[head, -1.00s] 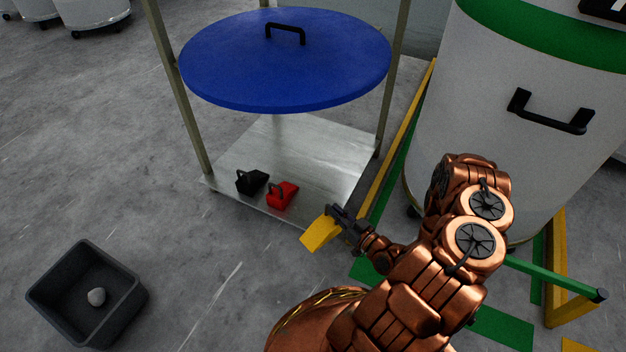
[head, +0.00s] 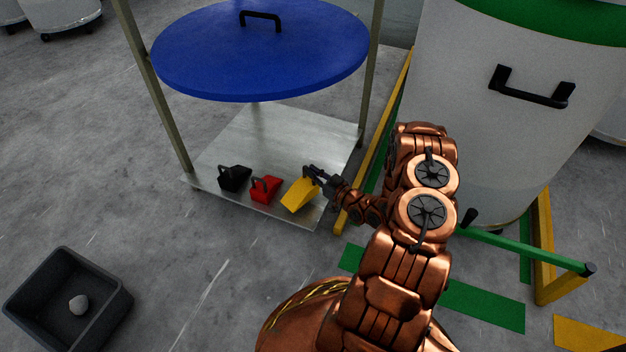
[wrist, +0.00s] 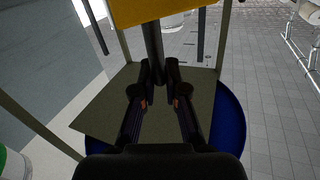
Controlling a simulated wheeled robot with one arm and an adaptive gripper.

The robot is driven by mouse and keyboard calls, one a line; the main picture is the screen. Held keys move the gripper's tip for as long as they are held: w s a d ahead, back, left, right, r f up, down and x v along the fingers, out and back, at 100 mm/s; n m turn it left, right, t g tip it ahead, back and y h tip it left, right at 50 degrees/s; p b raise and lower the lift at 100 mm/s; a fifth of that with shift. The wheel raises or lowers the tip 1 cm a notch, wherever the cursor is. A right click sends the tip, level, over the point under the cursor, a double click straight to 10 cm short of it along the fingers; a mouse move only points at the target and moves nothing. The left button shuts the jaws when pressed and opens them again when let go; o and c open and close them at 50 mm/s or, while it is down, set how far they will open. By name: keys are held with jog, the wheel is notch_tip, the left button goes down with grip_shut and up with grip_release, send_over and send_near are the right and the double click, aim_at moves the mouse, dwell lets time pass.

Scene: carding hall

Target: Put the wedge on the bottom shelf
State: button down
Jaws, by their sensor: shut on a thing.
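The yellow wedge (head: 300,194) is in my gripper (head: 315,175), over the front right part of the metal bottom shelf (head: 268,133). My gripper is shut on the wedge's handle. Whether the wedge touches the shelf or hangs just above it, I cannot tell. In the wrist view the wedge (wrist: 160,10) fills the top middle, beyond the fingers (wrist: 158,90). A red wedge (head: 265,189) and a black wedge (head: 234,178) stand on the shelf's front edge, left of the yellow one.
A blue round lid (head: 260,55) with a black handle lies on the level above. Shelf posts (head: 155,95) stand at the corners. A large white bin (head: 480,130) and a yellow and green rail (head: 525,250) are at right. A dark box (head: 110,310) holding a stone sits at lower left.

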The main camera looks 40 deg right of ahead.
aim_at(303, 190)
jog(key=shift+w+d+f, duration=0.1)
jog(key=shift+w+f, duration=0.1)
jog(key=shift+f+b, duration=0.9)
jog(key=shift+f, duration=0.7)
jog(key=c, duration=1.2)
grip_release()
jog(key=shift+f, duration=0.1)
